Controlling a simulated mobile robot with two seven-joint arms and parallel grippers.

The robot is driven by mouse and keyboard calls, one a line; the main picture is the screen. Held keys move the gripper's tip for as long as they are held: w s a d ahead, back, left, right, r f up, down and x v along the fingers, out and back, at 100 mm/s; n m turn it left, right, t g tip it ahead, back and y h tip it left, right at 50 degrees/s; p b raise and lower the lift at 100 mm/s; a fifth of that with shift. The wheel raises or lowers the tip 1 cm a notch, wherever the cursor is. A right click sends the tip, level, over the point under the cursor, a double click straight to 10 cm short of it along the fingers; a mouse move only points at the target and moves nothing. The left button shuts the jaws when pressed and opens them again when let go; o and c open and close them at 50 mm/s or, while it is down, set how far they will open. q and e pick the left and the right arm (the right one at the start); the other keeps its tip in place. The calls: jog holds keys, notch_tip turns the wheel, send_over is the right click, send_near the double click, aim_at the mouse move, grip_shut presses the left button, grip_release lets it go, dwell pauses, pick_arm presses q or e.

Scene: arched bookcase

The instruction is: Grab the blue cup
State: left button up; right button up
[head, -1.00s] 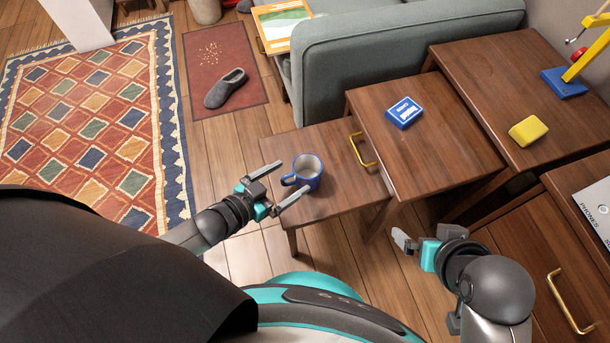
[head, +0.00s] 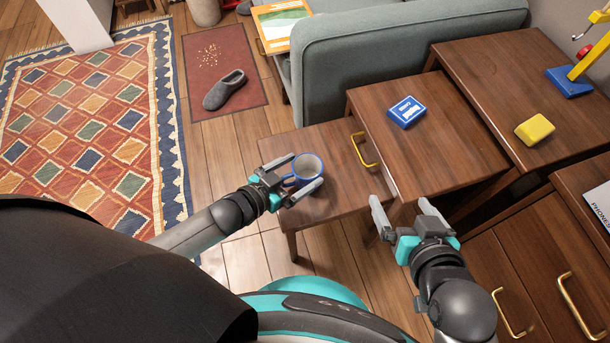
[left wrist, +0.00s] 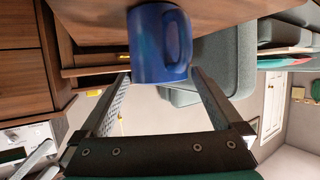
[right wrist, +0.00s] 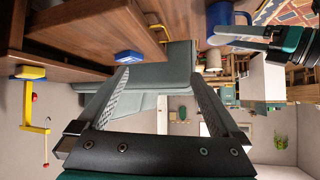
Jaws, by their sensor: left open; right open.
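The blue cup (head: 305,171) stands upright on the lowest wooden side table (head: 340,203) in the head view. Its handle points left, toward my left gripper. My left gripper (head: 306,171) is open, its fingers reaching to either side of the cup's handle side. My right gripper (head: 402,203) is open and empty, to the right of the low table. The cup also shows at the top of the right wrist view (right wrist: 225,18).
A blue card box (head: 406,112) lies on the middle table, right of the cup. A yellow block (head: 534,130) and a yellow crane-like toy (head: 580,70) are on the higher table. A grey sofa (head: 400,55) stands behind. A brass handle (head: 362,150) juts beside the cup.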

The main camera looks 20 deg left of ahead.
pick_arm(q)
jog(key=shift+b+x, duration=0.4)
jog(key=shift+x, duration=0.4)
jog(key=shift+w+d+f, duration=0.15)
jog(key=shift+w, duration=0.15)
pick_arm(e)
jog(key=shift+w+a+r+t+y, duration=0.15)
jog(key=shift+a+r+t+y, duration=0.15)
jog(key=shift+a+t, duration=0.35)
jog(key=shift+w+a+r+t+y, duration=0.2)
jog(key=shift+a+t+y, duration=0.1)
jog(key=shift+a+t, duration=0.3)
pick_arm(q)
jog(key=c, duration=1.3)
